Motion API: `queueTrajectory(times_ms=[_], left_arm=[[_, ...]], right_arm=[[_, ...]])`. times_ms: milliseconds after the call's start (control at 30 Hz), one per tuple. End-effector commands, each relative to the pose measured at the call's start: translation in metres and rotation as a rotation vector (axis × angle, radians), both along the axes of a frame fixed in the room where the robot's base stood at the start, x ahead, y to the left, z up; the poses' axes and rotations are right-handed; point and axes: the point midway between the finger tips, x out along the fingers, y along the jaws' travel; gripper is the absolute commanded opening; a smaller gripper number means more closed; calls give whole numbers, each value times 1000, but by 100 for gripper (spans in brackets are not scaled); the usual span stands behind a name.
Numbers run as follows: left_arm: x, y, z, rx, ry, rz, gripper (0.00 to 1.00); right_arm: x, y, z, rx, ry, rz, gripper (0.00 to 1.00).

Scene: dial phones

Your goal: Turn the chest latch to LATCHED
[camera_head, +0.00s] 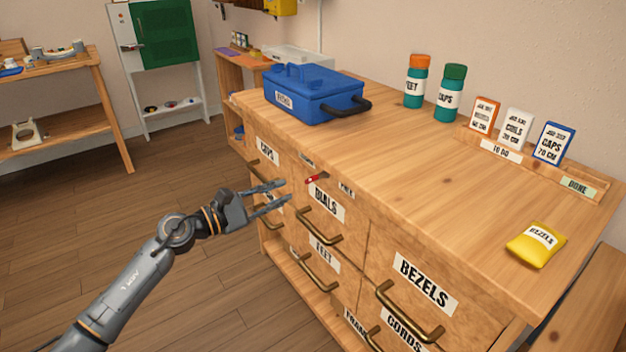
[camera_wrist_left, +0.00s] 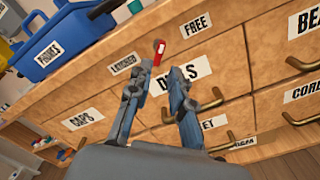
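The chest latch (camera_head: 313,179) is a small red lever on the front of the wooden chest, above the DIALS drawer label. In the left wrist view the red latch (camera_wrist_left: 158,51) stands between the LATCHED label (camera_wrist_left: 122,64) on the left and the FREE label (camera_wrist_left: 196,25) on the right. Which label it is turned to is hard to tell. My left gripper (camera_head: 286,191) is open and empty, in front of the chest and left of the latch. In the left wrist view its fingers (camera_wrist_left: 158,76) are spread below the latch, apparently not touching it. My right gripper is not in view.
Brass drawer handles (camera_head: 320,226) stick out below the latch. A blue toolbox (camera_head: 312,92) stands on the chest top near the far end. Bottles (camera_head: 416,82), cards (camera_head: 515,125) and a yellow bag (camera_head: 537,244) are also on top. Floor left of the chest is free.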

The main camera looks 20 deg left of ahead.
Motion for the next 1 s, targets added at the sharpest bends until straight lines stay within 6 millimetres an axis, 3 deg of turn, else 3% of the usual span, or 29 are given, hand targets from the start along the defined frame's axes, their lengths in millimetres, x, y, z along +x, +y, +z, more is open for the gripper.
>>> queueTrajectory(times_ms=[200,400,600,900,1000], left_arm=[[39,-31,2,-5,-1,0,21],[65,-51,0,-4,1,1,21],[76,-60,0,-4,1,1,21],[78,-60,0,-2,2,1,21],[77,-60,0,-3,2,1,0]], right_arm=[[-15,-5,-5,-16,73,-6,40],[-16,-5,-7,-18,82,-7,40],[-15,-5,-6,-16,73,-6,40],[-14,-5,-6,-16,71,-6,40],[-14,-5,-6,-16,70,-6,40]])
